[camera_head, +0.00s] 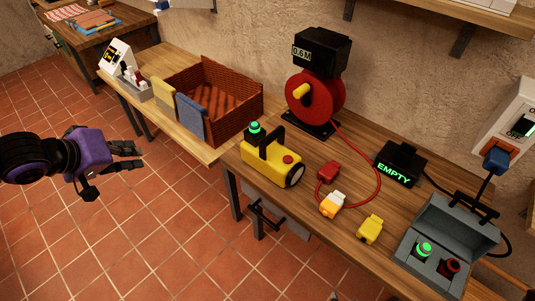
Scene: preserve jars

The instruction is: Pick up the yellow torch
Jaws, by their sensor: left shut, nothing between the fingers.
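The yellow torch (267,164) stands on the wooden workbench, near its front edge at the middle of the head view. It has a black top handle, a green-lit cap, a red button and a dark round lens at its right end. My left gripper (138,156) is at the left over the tiled floor, in front of the bench and well apart from the torch. It is shut and holds nothing. My right gripper is not in view.
Right of the torch lie a red plug (327,171), an orange-white connector (332,204) and a yellow connector (370,229). A red cable reel (316,97) stands behind. A brown woven basket (228,92) with cloths is at left. A grey box (445,240) stands at the right.

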